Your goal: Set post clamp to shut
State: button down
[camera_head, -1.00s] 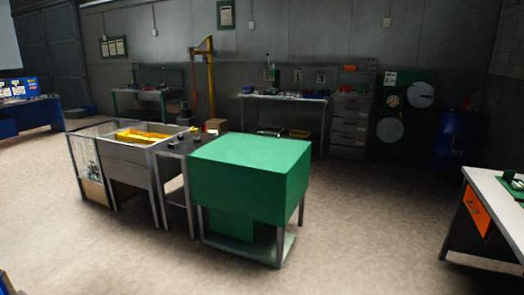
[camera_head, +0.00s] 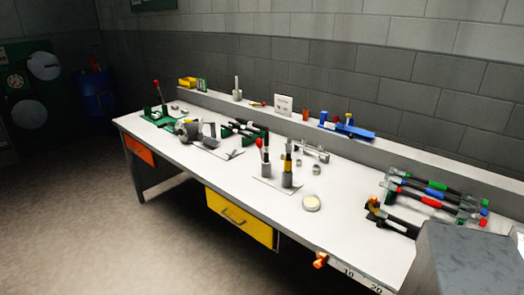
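I cannot tell for sure which thing is the post clamp. Two upright posts stand near the middle of the white workbench (camera_head: 225,185): a dark one with a red top (camera_head: 266,157) and one with a yellow band and grey base (camera_head: 287,172). A small silver clamp-like piece (camera_head: 313,152) lies behind them. An orange knob (camera_head: 320,260) sits at the bench's front edge. Whether any clamp is open or shut is too small to tell. My gripper is not in view.
Left on the bench are a green press with a red-tipped lever (camera_head: 158,103) and a grey round tool (camera_head: 187,130). Long-handled tools (camera_head: 430,195) lie at the right. A yellow drawer (camera_head: 238,217) faces open floor at left.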

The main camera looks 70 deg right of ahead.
aim_at(259, 142)
jog(key=u, duration=0.7)
jog(key=k, duration=0.15)
jog(key=z, duration=3)
jog(key=k, duration=0.95)
jog(key=u, duration=0.15)
jog(key=i, duration=0.65)
